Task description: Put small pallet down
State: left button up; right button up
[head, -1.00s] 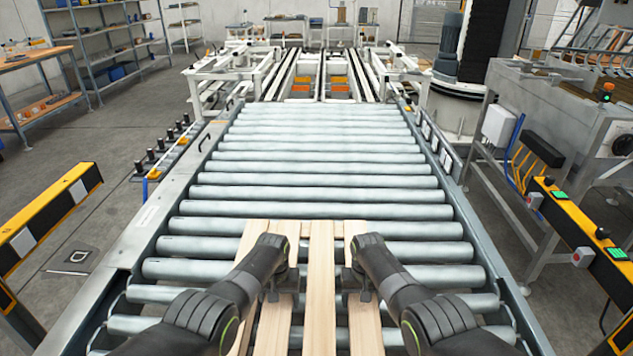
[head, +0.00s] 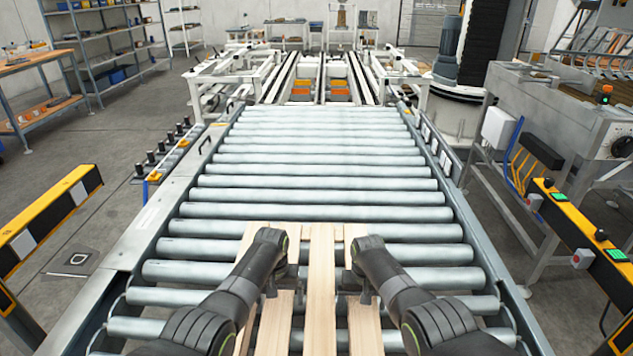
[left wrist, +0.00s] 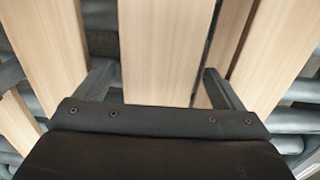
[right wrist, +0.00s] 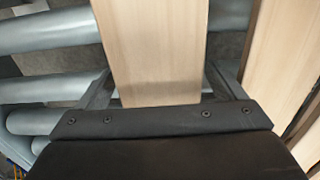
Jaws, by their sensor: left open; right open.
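The small pallet (head: 321,285) is made of pale wooden slats and lies on the roller conveyor in front of me, its near end cut off by the picture's edge. My left gripper (head: 275,287) is over its left part and my right gripper (head: 363,285) over its right part. In the left wrist view, the open fingers (left wrist: 158,75) stand on either side of a pallet slat (left wrist: 165,45). In the right wrist view, the open fingers (right wrist: 157,82) stand on either side of another slat (right wrist: 152,45). The fingertips are partly hidden, so contact cannot be told.
The roller conveyor (head: 315,183) is empty beyond the pallet, up to white framed machinery (head: 250,75). Side rails border it. Yellow-black barriers stand at left (head: 45,220) and right (head: 580,225). A grey machine (head: 560,110) stands at right.

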pick_arm(q)
notch_tip(320, 180, up, 10)
jog(key=shift+f, duration=0.2)
pick_arm(e)
notch_tip(320, 180, up, 12)
dwell(0.8)
pick_arm(q)
jog(key=shift+a, duration=0.1)
